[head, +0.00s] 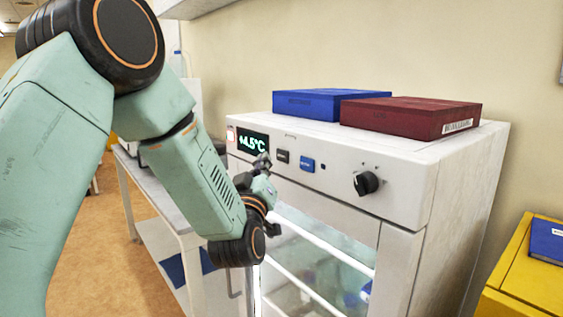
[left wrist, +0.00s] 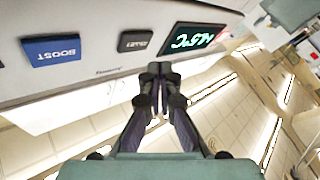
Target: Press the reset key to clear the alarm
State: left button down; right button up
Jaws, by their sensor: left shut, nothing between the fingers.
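The white lab fridge (head: 400,170) has a control panel along its top front. On the panel, a dark key (head: 283,157) sits between the green-lit display (head: 253,141), reading about +4.5°C, and a blue key (head: 307,164). The left wrist view shows the dark key (left wrist: 134,40), its small label hard to read, and the blue key (left wrist: 51,49) marked BOOST. My left gripper (head: 263,160) is shut and empty in front of the panel, near the dark key and display. Its closed fingertips (left wrist: 160,70) appear apart from the dark key; contact is not clear. My right gripper is out of view.
A black knob (head: 366,183) sticks out at the panel's right. A blue box (head: 315,102) and a dark red box (head: 410,117) lie on the fridge top. A white table (head: 170,200) stands at left, a yellow cabinet (head: 530,285) at right.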

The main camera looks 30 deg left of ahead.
aim_at(282, 156)
pick_arm(q)
jog(key=shift+w+d, duration=0.4)
jog(key=shift+w, duration=0.3)
jog(key=shift+a, duration=0.1)
jog(key=shift+d, duration=0.25)
jog(key=shift+a, duration=0.2)
jog(key=shift+d, duration=0.15)
jog(key=shift+w, duration=0.15)
jog(key=shift+w+d+b, duration=0.15)
jog(key=shift+w+b, duration=0.15)
jog(key=shift+w, duration=0.05)
